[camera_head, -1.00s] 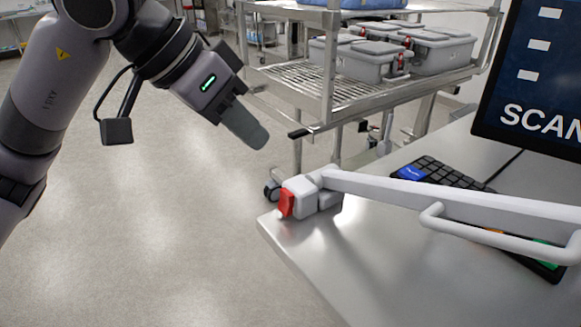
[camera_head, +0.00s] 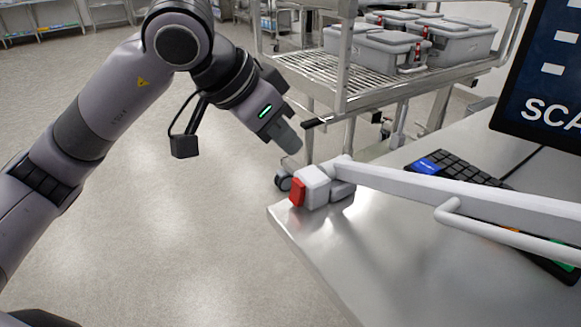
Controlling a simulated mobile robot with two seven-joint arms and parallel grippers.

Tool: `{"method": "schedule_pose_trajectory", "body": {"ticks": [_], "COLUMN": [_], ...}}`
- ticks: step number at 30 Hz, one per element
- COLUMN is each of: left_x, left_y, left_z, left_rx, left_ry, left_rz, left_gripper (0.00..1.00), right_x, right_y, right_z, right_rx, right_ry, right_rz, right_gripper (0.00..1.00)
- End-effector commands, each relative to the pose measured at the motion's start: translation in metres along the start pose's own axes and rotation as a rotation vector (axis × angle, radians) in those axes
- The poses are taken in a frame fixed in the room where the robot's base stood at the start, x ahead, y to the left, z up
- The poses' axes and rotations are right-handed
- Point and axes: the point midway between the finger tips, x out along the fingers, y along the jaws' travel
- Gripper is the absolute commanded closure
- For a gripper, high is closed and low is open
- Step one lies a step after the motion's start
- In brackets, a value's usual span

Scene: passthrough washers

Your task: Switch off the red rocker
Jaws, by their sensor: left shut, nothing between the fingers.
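The red rocker (camera_head: 298,192) is on the left face of a small white box (camera_head: 315,185) at the near-left corner of the steel table. The box sits at the end of a white bar. My left gripper (camera_head: 290,142) is shut and empty. In the picture it is just above and slightly left of the box, pointing down and right, apart from the rocker. How far it is in depth from the box is hard to tell. My right gripper is not in view.
The steel table (camera_head: 345,255) fills the right. A white bar (camera_head: 430,185) with a handle (camera_head: 490,232) crosses it, in front of a black keyboard (camera_head: 465,168) and a screen (camera_head: 545,75). A wire cart (camera_head: 375,85) with grey bins stands behind. Floor at left is clear.

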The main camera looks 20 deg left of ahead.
Motion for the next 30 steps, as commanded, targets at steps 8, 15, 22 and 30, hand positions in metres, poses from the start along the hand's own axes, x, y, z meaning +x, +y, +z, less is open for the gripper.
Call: {"method": "schedule_pose_trajectory", "body": {"ticks": [8,15,22,30], "left_x": [0.042,0.054,0.056,0.057], "left_y": [0.0,0.0,0.0,0.001], "left_z": [0.015,0.027,0.028,0.028], "left_rx": [-0.001,0.0,0.0,0.0], "left_ry": [-0.002,0.0,0.001,0.003], "left_rz": [0.001,0.001,0.0,0.0], "left_gripper": [1.0,1.0,1.0,1.0], "right_x": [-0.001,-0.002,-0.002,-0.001], "right_y": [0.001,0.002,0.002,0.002], "right_z": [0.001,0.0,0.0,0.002], "right_rx": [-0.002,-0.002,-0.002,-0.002], "right_ry": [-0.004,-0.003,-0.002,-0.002], "right_rz": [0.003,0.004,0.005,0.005], "right_gripper": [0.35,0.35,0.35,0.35]}}
